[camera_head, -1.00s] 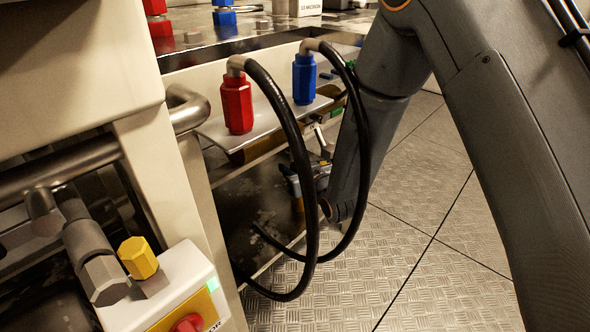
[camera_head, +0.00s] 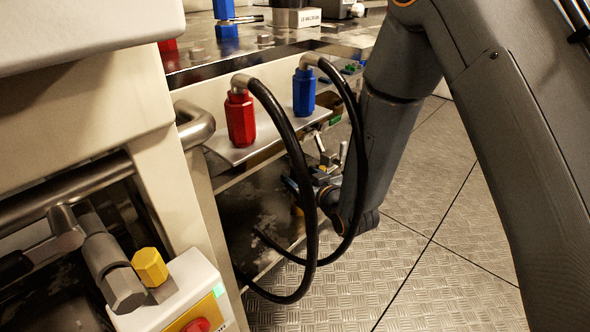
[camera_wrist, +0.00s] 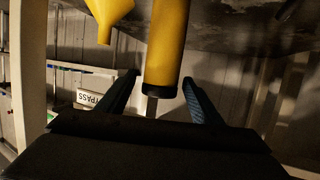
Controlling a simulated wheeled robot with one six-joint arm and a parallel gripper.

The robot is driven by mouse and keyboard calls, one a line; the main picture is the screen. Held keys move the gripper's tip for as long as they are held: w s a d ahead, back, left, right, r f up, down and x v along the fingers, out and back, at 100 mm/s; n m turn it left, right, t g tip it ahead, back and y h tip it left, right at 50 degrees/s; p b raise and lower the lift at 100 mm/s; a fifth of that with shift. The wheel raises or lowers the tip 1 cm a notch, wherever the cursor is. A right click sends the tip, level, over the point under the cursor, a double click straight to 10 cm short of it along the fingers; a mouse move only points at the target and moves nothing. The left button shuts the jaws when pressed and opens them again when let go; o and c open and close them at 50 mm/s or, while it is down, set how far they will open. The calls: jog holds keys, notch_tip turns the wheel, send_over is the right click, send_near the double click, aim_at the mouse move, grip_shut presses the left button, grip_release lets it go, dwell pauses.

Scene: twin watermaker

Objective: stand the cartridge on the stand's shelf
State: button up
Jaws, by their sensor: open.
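A yellow cylinder with a dark lower end and a short metal stem, possibly the cartridge (camera_wrist: 166,45), shows in the wrist view. It appears between the two blue-grey fingers of my gripper (camera_wrist: 161,76), which are spread apart; I cannot tell whether either touches it. In the head view my gripper (camera_head: 302,190) is partly hidden behind a black hose, beside the stand's open side. The light shelf (camera_head: 222,150) carries a red fitting (camera_head: 240,118) and a blue fitting (camera_head: 304,92). I cannot tell whether it is the shelf named in the task.
Two black hoses (camera_head: 300,160) loop down in front of my gripper. A yellow hex cap (camera_head: 150,266) is at lower left. The tread-plate floor (camera_head: 440,240) is clear.

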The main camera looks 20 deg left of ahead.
jog(key=p+v, duration=0.2)
jog(key=v, duration=0.5)
jog(key=shift+d+r, duration=0.1)
jog(key=shift+r, duration=0.1)
jog(key=s+d+r+m+g+h, duration=0.1)
jog(key=s+d+r+g+h, duration=0.1)
jog(key=s+d+r, duration=0.3)
jog(key=s+d+r+m+g+h, duration=0.1)
jog(key=s+d+r+g+h, duration=0.2)
jog(key=s, duration=1.1)
jog(key=s+d+r+g+h, duration=0.3)
jog(key=s+d+r+g, duration=0.2)
jog(key=s+d+r, duration=0.2)
jog(key=shift+s+d+r+m, duration=0.35)
jog(key=shift+s+r, duration=0.35)
jog(key=shift+s, duration=0.55)
jog(key=shift+a, duration=0.1)
